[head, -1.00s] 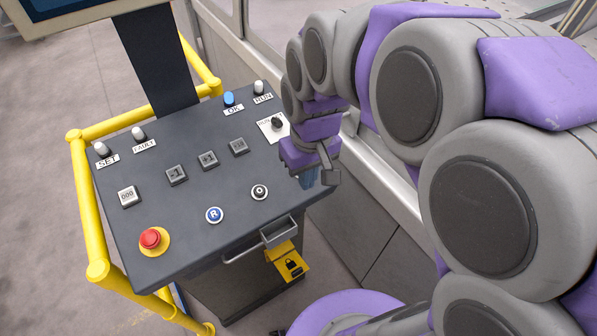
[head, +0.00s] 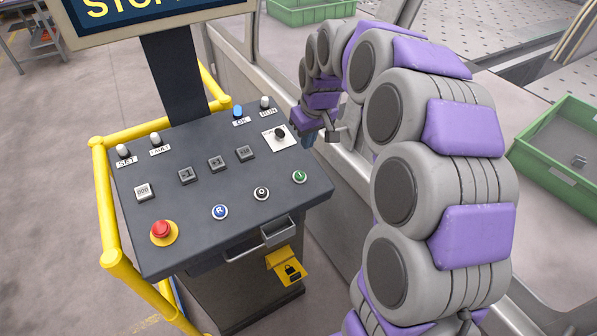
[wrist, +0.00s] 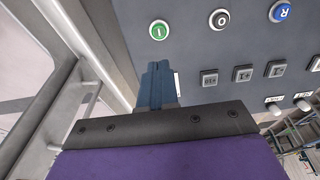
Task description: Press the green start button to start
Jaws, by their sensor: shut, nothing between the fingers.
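The green start button (head: 299,177), marked "I" in a pale ring, sits at the right end of the lower button row on the dark control panel (head: 200,245). It also shows in the wrist view (wrist: 158,30), at the top, just beyond my fingertips. My gripper (head: 306,140) is above the panel's right edge, behind the green button and right of the rotary switch (head: 280,133). In the wrist view my blue fingers (wrist: 158,68) are together and empty, apart from the button. The fingertips are partly hidden in the head view.
A black button (head: 261,193) and a blue "R" button (head: 220,212) lie left of the green one. A red emergency stop (head: 162,231) is at the front left. A yellow rail (head: 105,210) flanks the panel. Green bins (head: 560,150) stand on the right.

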